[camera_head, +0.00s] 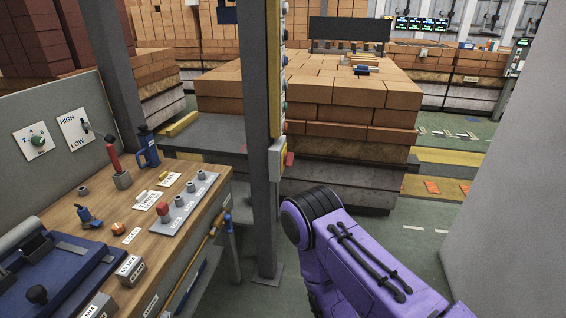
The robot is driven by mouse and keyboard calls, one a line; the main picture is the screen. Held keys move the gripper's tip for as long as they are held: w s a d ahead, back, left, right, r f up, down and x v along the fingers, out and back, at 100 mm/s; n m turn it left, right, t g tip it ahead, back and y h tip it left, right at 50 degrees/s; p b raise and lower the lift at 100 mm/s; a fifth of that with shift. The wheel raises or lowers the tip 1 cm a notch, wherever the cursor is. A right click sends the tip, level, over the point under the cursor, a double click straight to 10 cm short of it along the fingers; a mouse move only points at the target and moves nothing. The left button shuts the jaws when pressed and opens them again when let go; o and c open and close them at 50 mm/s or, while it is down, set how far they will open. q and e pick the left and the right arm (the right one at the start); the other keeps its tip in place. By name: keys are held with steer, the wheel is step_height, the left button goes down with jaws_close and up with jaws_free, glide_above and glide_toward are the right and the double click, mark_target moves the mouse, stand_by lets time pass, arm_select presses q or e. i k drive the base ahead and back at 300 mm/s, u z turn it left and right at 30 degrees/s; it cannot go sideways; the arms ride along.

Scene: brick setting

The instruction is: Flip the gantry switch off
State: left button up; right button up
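No switch that I can read as labelled gantry is in view. On the grey panel at the left, a lever switch (85,127) sits on a white plate marked HIGH and LOW. Beside it is a green rotary knob (38,141) on a numbered plate. A red-handled lever (114,157) stands upright on the wooden console (120,250). A grey strip on the console carries a red knob (163,209) and several grey ones. A purple arm of mine reaches in from the lower right. Neither gripper shows.
A grey post (258,140) stands just right of the console, with a yellow strip of buttons (275,70) beside it. Stacked bricks (330,95) fill the middle behind it. A grey wall (510,210) closes the right side. Green floor (405,235) shows between.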

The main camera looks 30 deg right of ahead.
mark_target(288, 158)
steer(key=z, duration=0.55)
steer(key=k, duration=0.65)
steer(key=z, duration=0.85)
steer(key=i, duration=1.15)
steer(key=u, duration=0.75)
steer(key=i, duration=0.35)
steer(key=u, duration=0.3)
